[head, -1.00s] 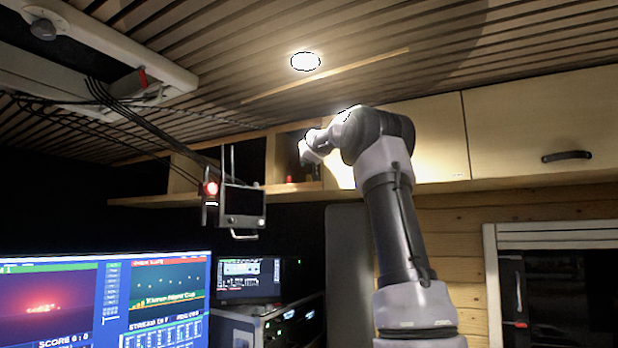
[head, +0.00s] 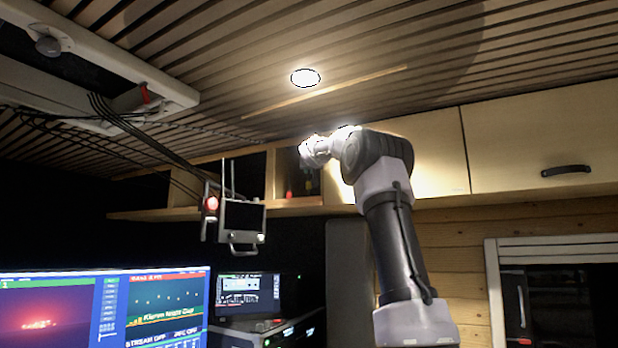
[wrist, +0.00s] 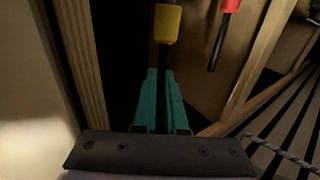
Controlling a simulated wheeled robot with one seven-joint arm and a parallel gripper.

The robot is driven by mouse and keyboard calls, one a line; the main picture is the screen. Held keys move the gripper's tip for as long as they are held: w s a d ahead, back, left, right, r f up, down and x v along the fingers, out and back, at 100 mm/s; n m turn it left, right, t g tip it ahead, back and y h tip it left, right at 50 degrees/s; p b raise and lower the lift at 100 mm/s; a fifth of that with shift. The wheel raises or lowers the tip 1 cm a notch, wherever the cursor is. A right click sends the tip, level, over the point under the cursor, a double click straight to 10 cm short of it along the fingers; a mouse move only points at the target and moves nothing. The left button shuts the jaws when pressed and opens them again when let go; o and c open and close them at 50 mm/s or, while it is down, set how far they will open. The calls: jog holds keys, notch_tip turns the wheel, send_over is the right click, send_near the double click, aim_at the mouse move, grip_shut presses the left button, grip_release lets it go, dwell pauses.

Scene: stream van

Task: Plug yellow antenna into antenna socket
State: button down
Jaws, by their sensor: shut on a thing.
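The yellow antenna shows in the wrist view as a yellow block (wrist: 167,24) on a black rod. My gripper's teal fingers (wrist: 160,100) are closed around the rod, below the yellow part in the picture. In the head view my gripper (head: 308,183) is small and dark at the open shelf compartment, and the yellow part cannot be made out there. A device with a screen (head: 243,217) hangs left of my gripper, with thin upright rods and a red light. I cannot make out the antenna socket.
A red-ended black rod (wrist: 228,8) is close to the right of the yellow antenna. Wooden dividers (wrist: 85,60) flank the compartment, part of the wall shelf (head: 150,213). Black cables (head: 150,135) run from the ceiling unit toward the device. Closed cupboards (head: 530,150) are at right.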

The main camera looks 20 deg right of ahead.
jog(key=v, duration=3.1)
jog(key=w+a+r+n+y, duration=0.1)
jog(key=w+a, duration=0.3)
jog(key=w, duration=0.4)
jog(key=w+a+n+y, duration=0.1)
jog(key=w+a+y, duration=0.2)
jog(key=w, duration=0.5)
jog(key=w+a+r+n+y, duration=0.1)
jog(key=w+a+y, duration=0.1)
jog(key=w+a, duration=0.3)
jog(key=w, duration=0.3)
jog(key=shift+r+n+t, duration=0.3)
jog(key=shift+n+t, duration=0.1)
jog(key=shift+f, duration=0.1)
jog(key=shift+f, duration=2.3)
jog(key=shift+f, duration=1.4)
jog(key=c, duration=0.9)
grip_release()
